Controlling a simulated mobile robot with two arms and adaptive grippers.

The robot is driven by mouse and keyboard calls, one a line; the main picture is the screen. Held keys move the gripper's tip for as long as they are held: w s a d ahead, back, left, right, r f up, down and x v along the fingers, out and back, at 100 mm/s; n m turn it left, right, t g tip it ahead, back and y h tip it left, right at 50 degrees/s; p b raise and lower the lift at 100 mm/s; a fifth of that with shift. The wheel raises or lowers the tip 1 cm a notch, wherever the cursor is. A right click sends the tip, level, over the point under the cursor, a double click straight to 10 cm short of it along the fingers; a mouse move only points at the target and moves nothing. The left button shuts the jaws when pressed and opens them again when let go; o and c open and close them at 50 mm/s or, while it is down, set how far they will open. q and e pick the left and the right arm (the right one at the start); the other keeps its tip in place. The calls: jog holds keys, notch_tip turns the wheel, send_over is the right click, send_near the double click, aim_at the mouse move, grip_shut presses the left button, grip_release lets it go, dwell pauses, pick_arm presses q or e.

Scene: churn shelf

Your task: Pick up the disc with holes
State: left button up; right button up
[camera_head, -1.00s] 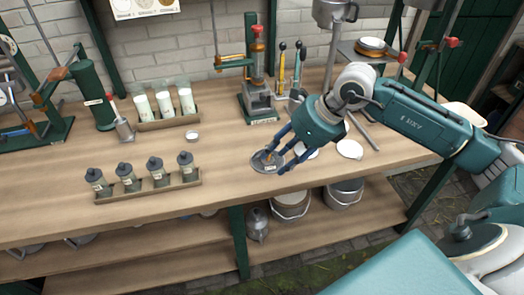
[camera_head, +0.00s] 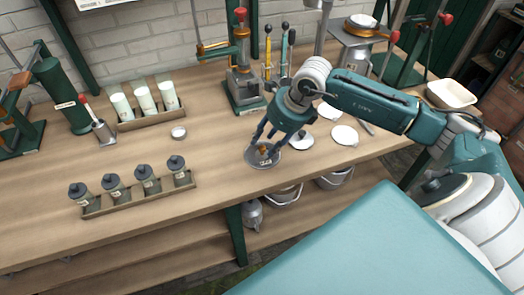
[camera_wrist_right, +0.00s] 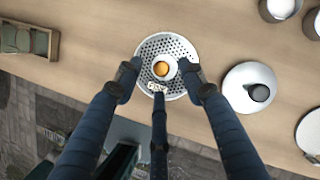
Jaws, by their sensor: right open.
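The disc with holes (camera_wrist_right: 178,47) is a round, grey, perforated plate with an orange-topped knob and a small label. It lies on the wooden bench near the front edge, and in the head view (camera_head: 255,161) my fingers partly cover it. My right gripper (camera_head: 264,143) is directly above it, pointing down. In the right wrist view the open fingers (camera_wrist_right: 160,85) spread around the knob, with nothing clearly gripped. I cannot tell whether the fingertips touch the disc. My left gripper is not in view.
A white disc with a dark knob (camera_wrist_right: 249,88) lies beside the perforated one. Another pale disc (camera_head: 344,135) lies farther right. A wooden rack of dark bottles (camera_head: 134,194) stands to the left. A green press (camera_head: 243,85) stands behind. Bench space left of the disc is clear.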

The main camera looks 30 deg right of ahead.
aim_at(262, 147)
jog(key=x, duration=0.3)
jog(key=shift+d+f, duration=0.1)
jog(key=shift+c, duration=0.5)
grip_shut()
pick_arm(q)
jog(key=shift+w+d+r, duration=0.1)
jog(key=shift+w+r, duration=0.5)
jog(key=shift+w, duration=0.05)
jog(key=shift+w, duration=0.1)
